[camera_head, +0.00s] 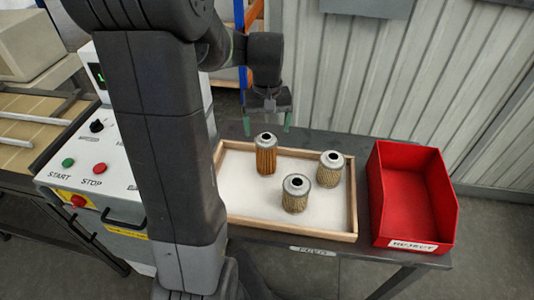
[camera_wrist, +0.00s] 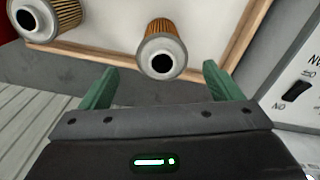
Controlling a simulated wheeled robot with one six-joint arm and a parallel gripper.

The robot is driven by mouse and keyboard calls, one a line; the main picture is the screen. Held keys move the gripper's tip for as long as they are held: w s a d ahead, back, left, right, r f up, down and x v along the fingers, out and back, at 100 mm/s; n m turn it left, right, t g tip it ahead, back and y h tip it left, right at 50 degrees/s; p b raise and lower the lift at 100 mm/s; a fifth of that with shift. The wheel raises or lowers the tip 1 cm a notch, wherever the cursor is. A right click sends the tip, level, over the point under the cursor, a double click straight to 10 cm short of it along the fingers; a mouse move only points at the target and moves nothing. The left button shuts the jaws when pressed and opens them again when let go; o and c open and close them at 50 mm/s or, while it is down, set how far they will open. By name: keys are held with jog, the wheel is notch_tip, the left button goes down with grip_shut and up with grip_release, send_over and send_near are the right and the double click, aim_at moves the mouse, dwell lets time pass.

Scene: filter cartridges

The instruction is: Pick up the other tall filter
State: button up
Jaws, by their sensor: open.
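A tall filter (camera_head: 266,158) with orange-brown pleats and a metal cap stands upright at the back left of the wood-rimmed tray (camera_head: 290,230). Two shorter-looking beige filters stand upright in the tray: one at the front (camera_head: 297,197), one at the right (camera_head: 331,172). My gripper (camera_head: 267,122) is open and empty, above and behind the orange-brown filter. In the wrist view this filter (camera_wrist: 163,34) shows beyond the green fingertips, roughly centred between them and apart from them. Another filter (camera_wrist: 62,12) is cut off at the upper left there.
A red bin (camera_head: 412,200) labelled REJECT stands right of the tray on the dark table. A control box (camera_head: 88,160) with START and STOP buttons stands at the left. A ribbed wall (camera_head: 400,80) lies behind the table. The tray has bare white floor around the filters.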

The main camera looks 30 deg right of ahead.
aim_at(266, 136)
jog(key=shift+s+a+f, duration=0.1)
jog(key=shift+a+f, duration=0.1)
jog(key=shift+f, duration=0.4)
jog(key=shift+w+d+f+p, duration=0.1)
jog(key=shift+f+p, duration=0.1)
jog(key=shift+f, duration=0.65)
jog(key=shift+w+a+f+p, duration=0.1)
jog(key=shift+f+p, duration=0.1)
jog(key=shift+f, duration=0.7)
jog(key=shift+w+d+f+p, duration=0.1)
jog(key=shift+f+p, duration=0.1)
jog(key=shift+f, duration=0.65)
jog(key=c, duration=1.4)
